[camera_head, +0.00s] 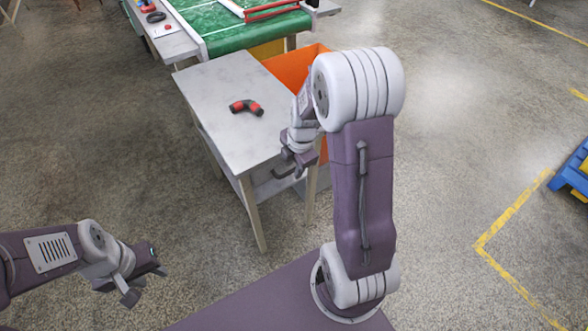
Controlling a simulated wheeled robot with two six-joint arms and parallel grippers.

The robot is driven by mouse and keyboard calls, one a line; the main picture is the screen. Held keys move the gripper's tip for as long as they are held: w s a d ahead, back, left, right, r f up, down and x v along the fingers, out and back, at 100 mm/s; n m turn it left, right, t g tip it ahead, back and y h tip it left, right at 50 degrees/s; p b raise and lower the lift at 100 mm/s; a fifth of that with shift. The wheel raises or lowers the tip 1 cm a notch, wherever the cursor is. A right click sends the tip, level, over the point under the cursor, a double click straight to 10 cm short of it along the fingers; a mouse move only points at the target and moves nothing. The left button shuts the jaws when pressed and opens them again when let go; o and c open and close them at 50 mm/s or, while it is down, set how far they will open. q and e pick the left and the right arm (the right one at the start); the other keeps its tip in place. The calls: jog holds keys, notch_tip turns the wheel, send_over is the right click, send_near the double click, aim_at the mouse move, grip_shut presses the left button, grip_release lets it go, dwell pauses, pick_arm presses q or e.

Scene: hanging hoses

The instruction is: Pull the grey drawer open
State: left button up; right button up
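A small table (222,85) with a grey top and wooden legs stands in front of me. A grey surface (268,188) shows below its top at the near right side; I cannot tell whether this is the drawer. My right gripper (288,168) is at the table's near right corner, close to this surface. Its fingers are small and partly overlapped, so its opening and any contact with a handle are unclear. My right arm hides part of the table's right side. My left gripper (146,286) is open and empty over the floor at the lower left.
A red and black object (246,107) lies on the tabletop. An orange surface (292,66) shows right of the table, partly behind my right arm. A green-topped table (235,32) stands behind. The floor left of the table is clear.

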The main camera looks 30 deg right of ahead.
jog(key=shift+f, duration=0.1)
grip_shut()
dwell(1.4)
